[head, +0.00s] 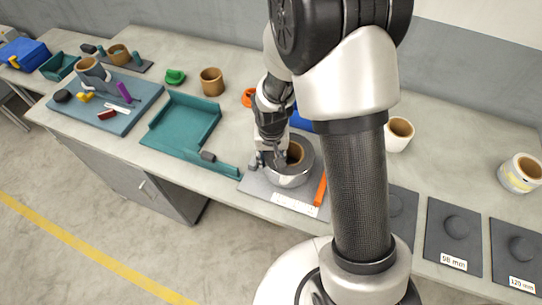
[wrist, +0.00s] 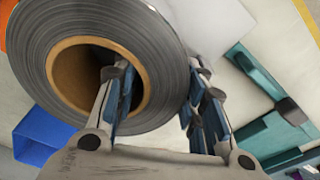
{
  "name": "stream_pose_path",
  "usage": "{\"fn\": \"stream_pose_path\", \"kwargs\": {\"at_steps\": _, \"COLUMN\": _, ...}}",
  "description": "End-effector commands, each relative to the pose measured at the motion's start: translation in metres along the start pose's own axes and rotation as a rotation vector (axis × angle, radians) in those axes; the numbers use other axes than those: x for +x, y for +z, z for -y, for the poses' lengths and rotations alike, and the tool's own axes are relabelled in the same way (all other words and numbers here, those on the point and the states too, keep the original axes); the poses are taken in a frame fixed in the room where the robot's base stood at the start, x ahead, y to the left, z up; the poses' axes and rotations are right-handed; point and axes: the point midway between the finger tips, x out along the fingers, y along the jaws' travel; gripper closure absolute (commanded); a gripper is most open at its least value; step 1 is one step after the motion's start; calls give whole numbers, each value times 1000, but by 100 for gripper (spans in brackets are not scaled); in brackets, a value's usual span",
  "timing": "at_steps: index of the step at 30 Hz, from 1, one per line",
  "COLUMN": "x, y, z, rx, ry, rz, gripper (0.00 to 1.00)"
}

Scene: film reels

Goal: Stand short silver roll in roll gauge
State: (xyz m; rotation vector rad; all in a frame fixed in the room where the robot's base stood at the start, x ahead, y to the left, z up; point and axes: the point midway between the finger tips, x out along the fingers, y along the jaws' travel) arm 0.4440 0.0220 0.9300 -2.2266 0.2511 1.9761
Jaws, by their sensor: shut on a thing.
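The silver roll (head: 291,174) has a brown cardboard core and shows large in the wrist view (wrist: 165,60). My gripper (wrist: 160,98) is shut on its wound wall, with one finger inside the core and the other against the outer side. In the head view my gripper (head: 275,157) is at the roll's left side. The roll's core opening faces up. It is over a grey plate (head: 256,187) with a white label and an orange bar (head: 321,188) along its right side, which looks like the roll gauge. I cannot tell whether the roll touches the plate.
A teal tray (head: 185,123) lies to the left, with a blue-grey board (head: 133,92) of small items beyond it. A brown roll (head: 212,81) stands behind. A white roll (head: 398,134) and labelled dark plates (head: 453,240) are at the right. My arm hides part of the bench.

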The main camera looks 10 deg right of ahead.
Motion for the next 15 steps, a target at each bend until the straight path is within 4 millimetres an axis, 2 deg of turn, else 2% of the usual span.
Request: {"fn": "stream_pose_path", "kwargs": {"at_steps": 15, "x": 3, "y": -1, "z": 0, "rx": 0, "ry": -1, "rz": -2, "gripper": 100}}
